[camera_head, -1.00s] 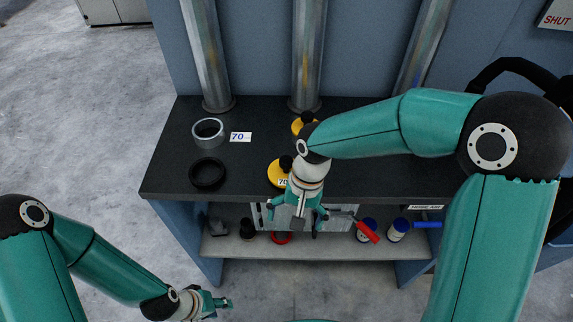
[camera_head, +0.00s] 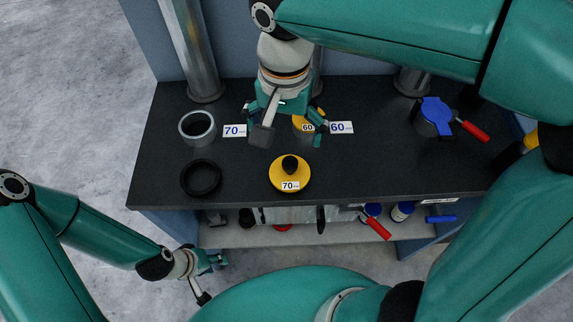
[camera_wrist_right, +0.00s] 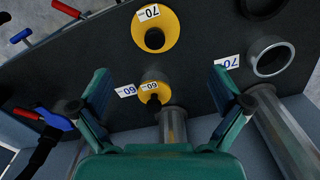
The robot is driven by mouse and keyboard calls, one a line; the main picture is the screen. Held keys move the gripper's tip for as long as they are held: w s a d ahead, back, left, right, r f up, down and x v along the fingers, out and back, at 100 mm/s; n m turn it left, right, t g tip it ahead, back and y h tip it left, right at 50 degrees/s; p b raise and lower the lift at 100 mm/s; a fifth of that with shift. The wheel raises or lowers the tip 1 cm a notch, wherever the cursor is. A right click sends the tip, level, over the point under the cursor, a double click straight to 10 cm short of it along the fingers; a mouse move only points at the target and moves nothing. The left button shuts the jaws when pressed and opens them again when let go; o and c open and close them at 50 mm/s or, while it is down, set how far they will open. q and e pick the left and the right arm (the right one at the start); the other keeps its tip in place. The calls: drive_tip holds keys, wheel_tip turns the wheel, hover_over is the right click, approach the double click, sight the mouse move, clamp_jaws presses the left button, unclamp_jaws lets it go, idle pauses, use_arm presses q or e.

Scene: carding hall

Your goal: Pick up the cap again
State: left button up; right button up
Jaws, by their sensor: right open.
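A yellow cap with a black knob and a 70 label (camera_head: 290,178) lies on the dark bench (camera_head: 240,190); it also shows in the wrist view (camera_wrist_right: 170,40). A second yellow cap, labelled 60 (camera_head: 300,120), is farther back, partly hidden by my right gripper (camera_head: 290,132). In the wrist view this 60 cap (camera_wrist_right: 152,88) appears between the open, empty fingers of my right gripper (camera_wrist_right: 161,85). I cannot tell how high the fingers are above it. My left gripper (camera_head: 214,263) is low at the left, in front of the bench; its jaws are too small to judge.
A grey ring (camera_head: 184,128) and a black ring (camera_head: 183,180) lie left on the bench. A blue-topped fitting with a red handle (camera_head: 434,112) stands at the right. Metal pipes (camera_head: 187,50) rise at the back. A lower shelf (camera_head: 270,237) holds bottles and tools.

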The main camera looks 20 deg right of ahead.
sight(289, 168)
drive_tip(key=f, duration=0.9)
drive_tip(key=d+f, duration=0.1)
drive_tip(key=f, duration=0.4)
drive_tip(key=shift+r, duration=0.1)
drive_tip(key=c, duration=1)
drive_tip(key=shift+o, duration=0.2)
drive_tip(key=shift+r, duration=0.15)
